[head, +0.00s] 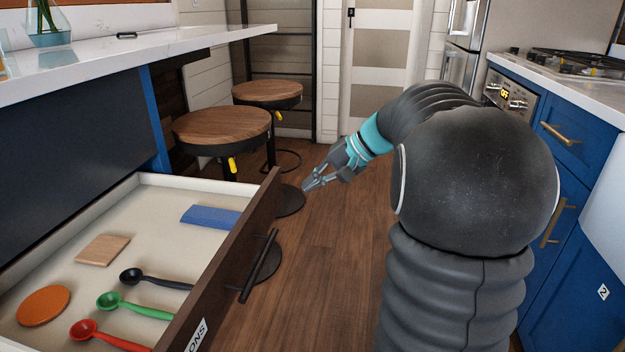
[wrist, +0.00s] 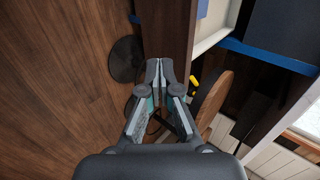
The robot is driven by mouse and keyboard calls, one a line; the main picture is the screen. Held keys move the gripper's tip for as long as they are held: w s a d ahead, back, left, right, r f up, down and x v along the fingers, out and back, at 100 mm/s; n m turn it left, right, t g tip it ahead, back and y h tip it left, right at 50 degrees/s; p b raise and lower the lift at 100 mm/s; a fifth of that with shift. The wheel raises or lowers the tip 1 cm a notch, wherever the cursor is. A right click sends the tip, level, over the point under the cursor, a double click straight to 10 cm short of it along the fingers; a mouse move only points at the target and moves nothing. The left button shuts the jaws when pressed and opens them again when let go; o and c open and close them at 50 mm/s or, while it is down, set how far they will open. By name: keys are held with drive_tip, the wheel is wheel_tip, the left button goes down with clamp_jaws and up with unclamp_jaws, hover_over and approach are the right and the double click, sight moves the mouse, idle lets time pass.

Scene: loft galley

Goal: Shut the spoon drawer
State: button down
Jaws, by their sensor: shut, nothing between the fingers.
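The spoon drawer (head: 150,190) stands pulled out at the lower left of the head view. Its dark brown front (head: 225,265) carries a black bar handle (head: 259,265) and a partly cut-off label (head: 196,337). Inside lie a black spoon (head: 155,279), a green spoon (head: 133,305) and a red spoon (head: 105,335). My gripper (head: 306,186) is shut and empty, in front of the drawer near its far end, pointing left. In the wrist view its closed fingertips (wrist: 160,62) overlap the edge of the brown front (wrist: 168,28); I cannot tell whether they touch it.
The drawer also holds a blue block (head: 211,216), a wooden square (head: 102,250) and an orange disc (head: 43,305). Two round stools (head: 222,126) (head: 268,92) stand beyond the drawer. Blue cabinets (head: 568,240) line the right side. The wooden floor (head: 325,270) between is clear.

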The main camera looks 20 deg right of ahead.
sight(264, 203)
drive_tip(key=shift+w+a+f, duration=0.75)
drive_tip(key=shift+w+a, duration=0.15)
drive_tip(key=shift+a, duration=0.3)
drive_tip(key=shift+w+a+f, duration=0.75)
drive_tip(key=shift+w+a, duration=0.1)
drive_tip(key=shift+a, duration=0.4)
drive_tip(key=shift+w+a+f, duration=0.75)
drive_tip(key=shift+w+a, duration=0.15)
drive_tip(key=shift+a, duration=0.3)
